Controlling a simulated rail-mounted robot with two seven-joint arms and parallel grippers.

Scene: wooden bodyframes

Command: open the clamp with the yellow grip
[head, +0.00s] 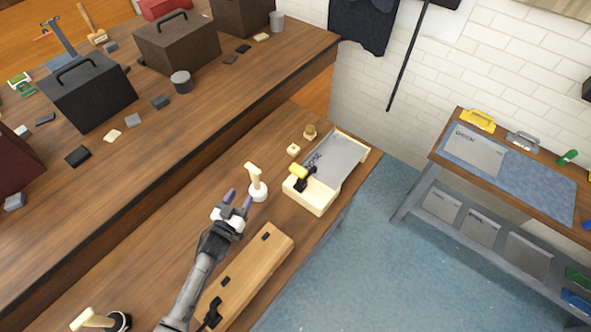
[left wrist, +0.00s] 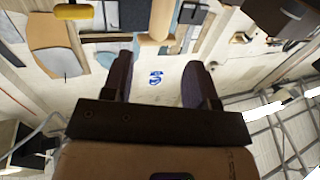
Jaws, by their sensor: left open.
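The clamp with the yellow grip (head: 299,172) sits on the near end of a light wooden frame (head: 318,203) on the workbench. The clamp's body is black, and whether it is shut is too small to tell. My left gripper (head: 238,201) is open and empty above the bench, left of and nearer than the clamp, and apart from it. Its two dark fingers stand apart in the left wrist view (left wrist: 160,65), with nothing between them. The clamp cannot be made out in that view. My right gripper is not in view.
A wooden-handled tool with a white base (head: 257,188) stands between my left gripper and the frame. A long wooden block (head: 250,272) lies beside my left arm. A grey plate (head: 335,158) lies on the frame. Toolboxes (head: 90,92) stand on the far bench.

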